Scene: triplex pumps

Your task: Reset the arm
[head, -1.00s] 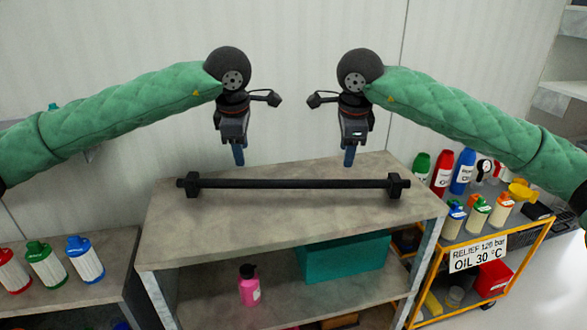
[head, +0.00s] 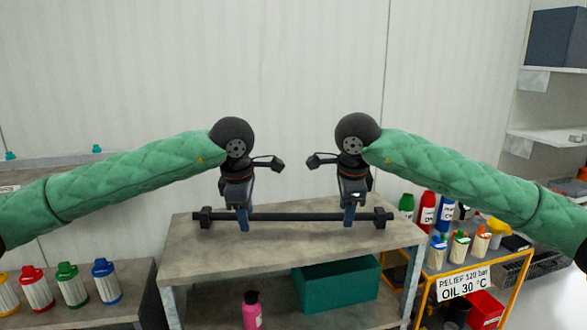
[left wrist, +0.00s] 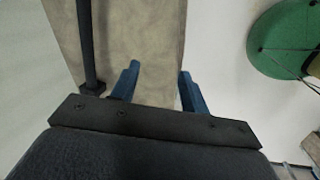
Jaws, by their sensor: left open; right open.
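My left gripper (head: 243,222) hangs pointing down in front of the left part of a grey workbench's black bar, as seen in the head view. In the left wrist view its blue fingers (left wrist: 157,85) are apart with nothing between them. My right gripper (head: 349,215) hangs pointing down near the right part of the bar and looks empty. Both arms wear green quilted sleeves and are held out roughly level. The long black bar (head: 295,217) has a block near each end and lies along the bench top (head: 270,244). Whether the fingertips touch it cannot be told.
A teal bin (head: 335,287) and a pink bottle (head: 252,310) are on the bench's lower shelf. Several coloured bottles stand on a side table (head: 95,312) at left. A yellow-framed cart (head: 511,292) with bottles and a sign (head: 463,283) stands at right.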

